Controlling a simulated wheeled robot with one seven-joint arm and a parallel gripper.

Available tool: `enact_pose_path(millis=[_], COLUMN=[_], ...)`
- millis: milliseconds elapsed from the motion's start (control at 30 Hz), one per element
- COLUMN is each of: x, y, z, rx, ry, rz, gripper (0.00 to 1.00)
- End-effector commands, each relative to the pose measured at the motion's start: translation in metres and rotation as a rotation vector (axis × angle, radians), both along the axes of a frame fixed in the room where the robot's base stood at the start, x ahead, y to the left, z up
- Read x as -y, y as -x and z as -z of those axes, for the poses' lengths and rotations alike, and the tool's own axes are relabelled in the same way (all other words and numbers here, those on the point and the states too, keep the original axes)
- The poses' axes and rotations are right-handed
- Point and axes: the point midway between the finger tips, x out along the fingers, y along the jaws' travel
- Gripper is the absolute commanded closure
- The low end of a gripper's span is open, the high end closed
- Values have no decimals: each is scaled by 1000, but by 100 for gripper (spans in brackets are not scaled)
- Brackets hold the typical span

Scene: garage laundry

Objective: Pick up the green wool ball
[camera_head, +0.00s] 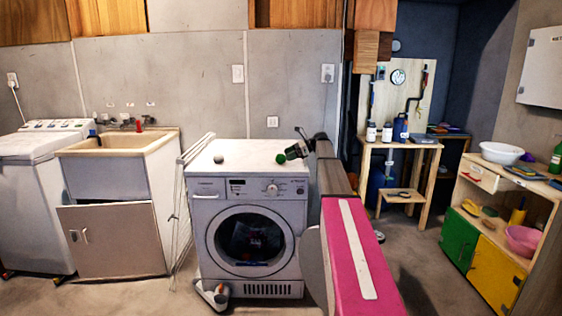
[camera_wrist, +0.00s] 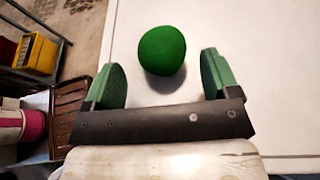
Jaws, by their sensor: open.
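The green wool ball (camera_head: 281,158) sits on the white top of the washing machine (camera_head: 250,230), towards its right side. In the wrist view the ball (camera_wrist: 162,50) lies ahead of and roughly between the fingers, slightly beyond their tips. My gripper (camera_wrist: 162,75) is open and empty, its two green-padded fingers spread wider than the ball. In the head view my gripper (camera_head: 294,150) is just right of the ball, low over the machine top. I cannot tell the exact height of the fingertips.
A grey-green round object (camera_head: 218,159) sits on the machine top, left of the ball. A folded drying rack (camera_head: 186,200) leans at the machine's left, by the sink cabinet (camera_head: 112,240). A wooden shelf (camera_head: 535,200) stands far right. The middle of the machine top is clear.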

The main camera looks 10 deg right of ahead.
Motion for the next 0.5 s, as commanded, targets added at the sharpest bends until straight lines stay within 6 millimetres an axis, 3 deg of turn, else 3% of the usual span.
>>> enact_pose_path(millis=[300, 500], x=[-39, -42], y=[-6, -7], z=[15, 17], rx=[1, 0], ry=[0, 0], rz=[-1, 0], gripper=[18, 18])
